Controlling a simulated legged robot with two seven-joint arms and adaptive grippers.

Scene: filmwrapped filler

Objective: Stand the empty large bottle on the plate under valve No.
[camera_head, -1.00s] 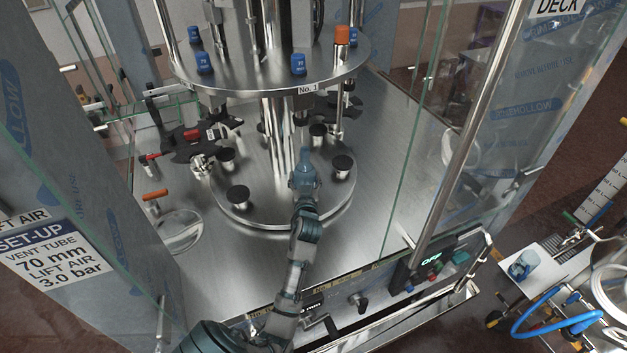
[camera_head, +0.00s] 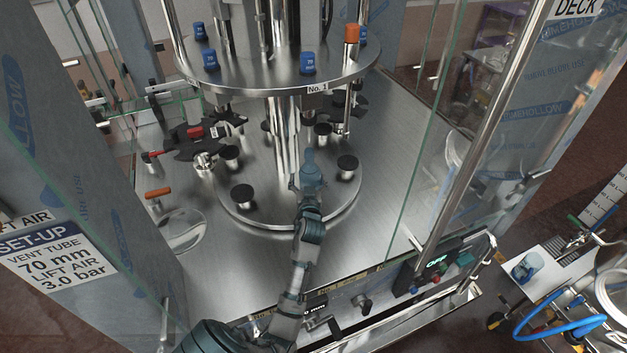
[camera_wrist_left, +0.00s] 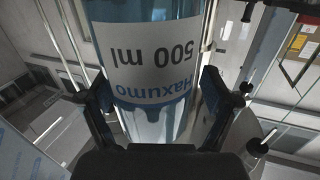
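The large bottle (camera_head: 310,168), clear blue with its neck up, is upright below the No. 1 label (camera_head: 318,89) on the raised round deck. In the left wrist view the bottle (camera_wrist_left: 155,60) shows a white "500 ml" label, upside down. My left gripper (camera_head: 309,192) is shut on the bottle; its dark fingers (camera_wrist_left: 160,108) lie along both sides. The plate under the bottle is hidden by bottle and gripper, so I cannot tell whether they touch. Other black round plates (camera_head: 242,192) (camera_head: 348,162) stand on both sides. My right gripper is not in view.
The upper deck (camera_head: 270,85) carries blue caps and one orange cap (camera_head: 352,33). A black star wheel (camera_head: 200,135) is at the left. Glass panels and a steel post (camera_head: 470,130) bound the right side. A cart at right holds a jar (camera_head: 527,266).

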